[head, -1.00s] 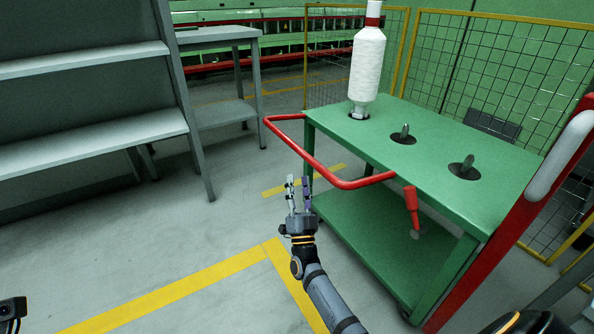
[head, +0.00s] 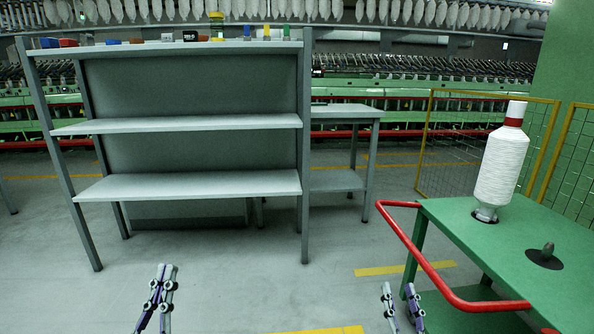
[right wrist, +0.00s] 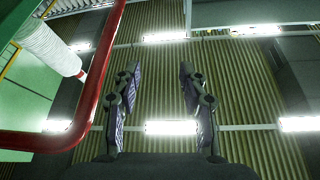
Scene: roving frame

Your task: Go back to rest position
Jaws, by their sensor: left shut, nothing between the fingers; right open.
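My left gripper (head: 165,272) is at the bottom of the head view, left of centre, its fingers together and empty, over the floor in front of the grey shelf. My right gripper (head: 402,290) is at the bottom right of the head view, open, left of the green cart's red handle. In the right wrist view my right gripper (right wrist: 158,72) has its fingers apart, with nothing between them and the ceiling behind. The red handle (right wrist: 97,85) passes to their left.
The green cart (head: 470,230) stands at right with a white yarn cone (head: 502,165) upright on it. Its red handle (head: 418,257) juts out near my right gripper. A grey shelf (head: 200,187) stands ahead; a grey table (head: 345,112) is behind. Floor between is clear.

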